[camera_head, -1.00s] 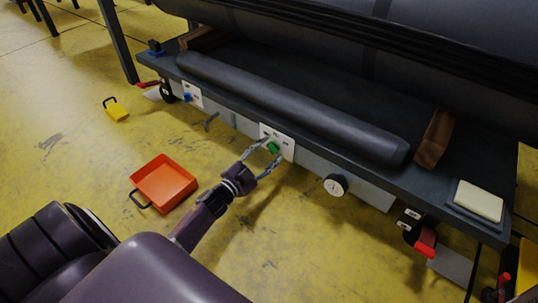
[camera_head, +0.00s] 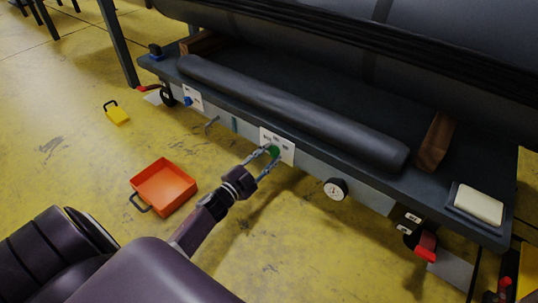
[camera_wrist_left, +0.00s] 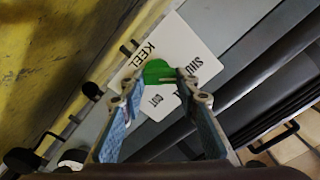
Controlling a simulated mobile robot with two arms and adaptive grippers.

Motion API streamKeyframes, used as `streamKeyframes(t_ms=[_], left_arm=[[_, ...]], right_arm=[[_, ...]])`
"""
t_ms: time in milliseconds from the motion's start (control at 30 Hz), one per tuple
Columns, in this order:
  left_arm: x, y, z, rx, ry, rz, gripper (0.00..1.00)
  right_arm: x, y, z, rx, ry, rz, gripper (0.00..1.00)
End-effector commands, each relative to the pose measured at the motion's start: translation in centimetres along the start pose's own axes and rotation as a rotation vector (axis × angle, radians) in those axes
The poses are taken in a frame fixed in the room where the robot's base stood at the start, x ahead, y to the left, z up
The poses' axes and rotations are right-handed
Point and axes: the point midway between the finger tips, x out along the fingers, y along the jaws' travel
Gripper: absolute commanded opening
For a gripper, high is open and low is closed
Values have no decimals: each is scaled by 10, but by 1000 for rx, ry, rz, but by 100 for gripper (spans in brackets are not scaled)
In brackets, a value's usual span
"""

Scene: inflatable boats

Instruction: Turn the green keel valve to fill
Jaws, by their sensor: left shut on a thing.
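The green keel valve (camera_head: 274,151) sits on a white label plate (camera_head: 288,155) on the front edge of the bench. In the left wrist view the green valve (camera_wrist_left: 157,71) lies between my fingertips, and its plate (camera_wrist_left: 182,45) shows the word KEEL and partly covered lettering. My left gripper (camera_head: 270,155) is shut on the valve, one finger on each side. The fingers hide part of the valve and plate, so I cannot tell its exact setting. My right gripper is not in view.
A blue valve (camera_head: 188,100) is to the left and a round gauge (camera_head: 336,188) to the right. A red-handled part (camera_head: 426,246) hangs further right. An orange tray (camera_head: 165,186) and a yellow object (camera_head: 117,114) lie on the floor. A dark tube (camera_head: 290,112) lies on the bench.

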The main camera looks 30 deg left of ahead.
Motion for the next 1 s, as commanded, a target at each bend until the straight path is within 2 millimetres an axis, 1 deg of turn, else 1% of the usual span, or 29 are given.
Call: streamKeyframes(t_ms=[167, 700, 1000], left_arm=[[0, -1, 0, 109, -2, -2, 5], [1, 3, -1, 575, -1, -2, 5], [1, 4, -1, 743, -1, -1, 5]], right_arm=[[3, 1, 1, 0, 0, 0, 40], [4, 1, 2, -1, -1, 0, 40], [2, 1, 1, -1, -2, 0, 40]])
